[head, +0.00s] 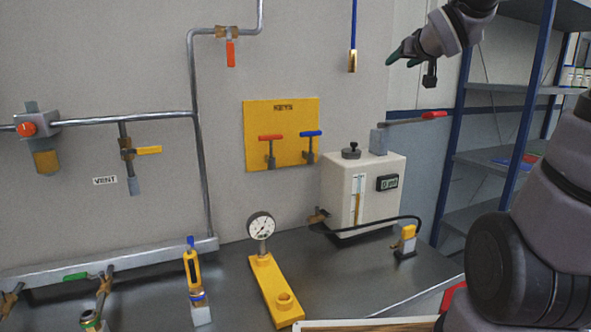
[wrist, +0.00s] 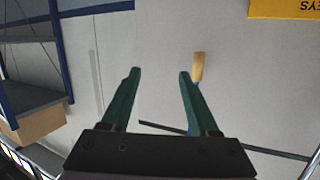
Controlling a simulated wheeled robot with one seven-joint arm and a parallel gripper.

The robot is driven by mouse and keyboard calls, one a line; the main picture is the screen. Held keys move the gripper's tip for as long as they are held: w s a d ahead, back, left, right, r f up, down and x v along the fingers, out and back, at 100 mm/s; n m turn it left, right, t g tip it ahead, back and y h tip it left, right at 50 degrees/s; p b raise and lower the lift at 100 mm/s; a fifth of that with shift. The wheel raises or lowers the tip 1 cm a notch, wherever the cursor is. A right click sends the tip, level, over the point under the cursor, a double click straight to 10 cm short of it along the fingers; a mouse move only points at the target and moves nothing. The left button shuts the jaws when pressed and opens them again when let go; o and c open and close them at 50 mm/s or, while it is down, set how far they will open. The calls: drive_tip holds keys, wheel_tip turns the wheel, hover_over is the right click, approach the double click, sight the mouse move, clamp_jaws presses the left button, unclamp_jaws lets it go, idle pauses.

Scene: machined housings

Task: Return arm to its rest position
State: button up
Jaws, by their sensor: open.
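My gripper (head: 397,57) is raised at the upper right of the head view, in front of the wall and left of the blue shelf. In the wrist view its two green fingers (wrist: 158,75) stand wide apart with nothing between them. The wrist view looks at the grey wall, with the brass end (wrist: 198,66) of a hanging blue rod beyond the right finger. My arm bends along the right edge of the head view.
A blue shelf rack (head: 490,120) stands close on the right. A white box (head: 340,190) with a red-handled lever (head: 433,115) stands on the bench below. The blue rod with its brass end (head: 352,60) hangs left of my gripper. A yellow key board (head: 290,150) is on the wall.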

drive_tip(key=s+a+f+m+g, duration=0.2)
drive_tip(key=s+f+g, duration=0.2)
drive_tip(key=s, duration=0.8)
drive_tip(key=s+a+f+m+g+y, duration=0.1)
drive_tip(key=s+f+g, duration=0.3)
drive_tip(key=s, duration=0.9)
wheel_tip(320, 180, down, 2)
drive_tip(key=shift+s+a+f+m+y, duration=0.2)
drive_tip(key=shift+s+a+m+y, duration=0.15)
drive_tip(key=shift+a, duration=0.25)
drive_tip(key=shift+w, duration=0.15)
